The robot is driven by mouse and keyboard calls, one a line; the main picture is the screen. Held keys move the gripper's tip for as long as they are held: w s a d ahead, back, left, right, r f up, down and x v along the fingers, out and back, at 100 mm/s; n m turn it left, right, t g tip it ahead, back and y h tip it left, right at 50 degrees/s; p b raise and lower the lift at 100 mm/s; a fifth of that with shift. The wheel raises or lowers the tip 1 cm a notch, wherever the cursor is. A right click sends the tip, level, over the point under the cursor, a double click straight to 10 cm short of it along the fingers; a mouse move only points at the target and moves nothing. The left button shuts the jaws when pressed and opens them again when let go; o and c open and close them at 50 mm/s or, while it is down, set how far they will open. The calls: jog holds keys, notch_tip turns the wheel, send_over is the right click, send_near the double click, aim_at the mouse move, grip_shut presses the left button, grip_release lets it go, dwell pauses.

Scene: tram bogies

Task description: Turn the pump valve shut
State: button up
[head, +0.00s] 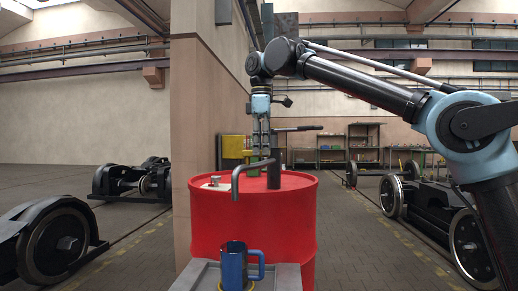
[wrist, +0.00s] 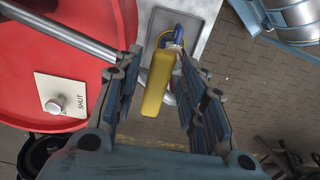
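A red drum (head: 252,215) carries a pump with a dark upright body (head: 274,170) and a grey bent spout (head: 236,185). In the wrist view the grey pipe (wrist: 75,35) runs across the drum's edge. A yellow valve lever (wrist: 155,88) lies across the pipe, between my gripper's fingers (wrist: 160,95). The fingers stand apart on either side, with gaps to the lever. In the head view my gripper (head: 260,150) points down over the drum top, and the lever cannot be made out. A pale plate marked SHUT (wrist: 62,96) with a round knob sits on the drum.
A blue mug (head: 234,265) stands on a grey tray (head: 285,277) below the spout; it also shows in the wrist view (wrist: 172,36). A pump handle (head: 300,128) extends right above the drum. A wall (head: 195,100) rises behind left. Wheeled bogies (head: 50,243) stand both sides.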

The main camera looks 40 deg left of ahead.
jog(key=shift+r, duration=0.1)
jog(key=shift+w+a+r, duration=0.1)
jog(key=shift+r, duration=3.5)
